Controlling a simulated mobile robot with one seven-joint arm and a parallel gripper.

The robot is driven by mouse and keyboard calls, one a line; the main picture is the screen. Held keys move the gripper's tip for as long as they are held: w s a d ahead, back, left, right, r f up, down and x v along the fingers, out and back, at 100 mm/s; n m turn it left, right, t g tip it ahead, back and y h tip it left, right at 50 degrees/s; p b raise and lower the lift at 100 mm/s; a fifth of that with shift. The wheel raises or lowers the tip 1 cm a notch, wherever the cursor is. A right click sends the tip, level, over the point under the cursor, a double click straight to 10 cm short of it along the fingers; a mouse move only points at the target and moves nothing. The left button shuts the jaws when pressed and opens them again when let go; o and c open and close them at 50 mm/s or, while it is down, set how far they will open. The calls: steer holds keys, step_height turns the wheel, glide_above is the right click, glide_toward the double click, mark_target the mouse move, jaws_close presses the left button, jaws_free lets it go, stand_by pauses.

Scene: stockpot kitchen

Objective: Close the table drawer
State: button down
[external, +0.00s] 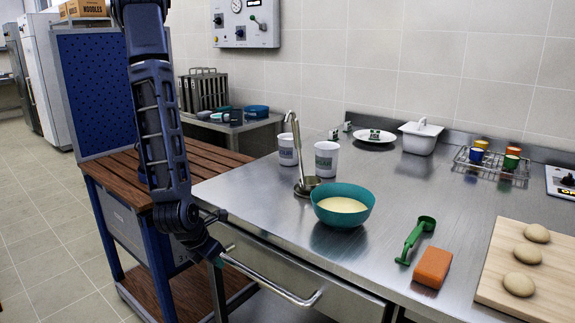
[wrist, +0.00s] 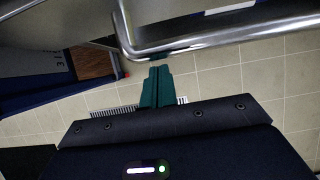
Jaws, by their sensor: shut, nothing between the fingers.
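The table drawer (external: 290,272) is a grey metal front under the steel counter's front edge, with a long bent bar handle (external: 283,290). I cannot tell how far out the drawer stands, as its inside is hidden. My gripper (external: 220,256) is low in front of the counter, by the left end of the handle. In the wrist view my gripper (wrist: 157,70) has its teal fingers together and empty. Their tips are just below the shiny handle bar (wrist: 215,37), close to its bent end. I cannot tell whether they touch it.
A teal bowl (external: 342,215), white mugs (external: 327,158), a green-handled tool (external: 415,240) and an orange sponge (external: 433,267) stand on the counter (external: 400,190). A wooden-slatted blue cart (external: 115,170) is close on the left. Tiled floor lies below.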

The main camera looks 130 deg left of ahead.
steer(key=shift+a, duration=2.65)
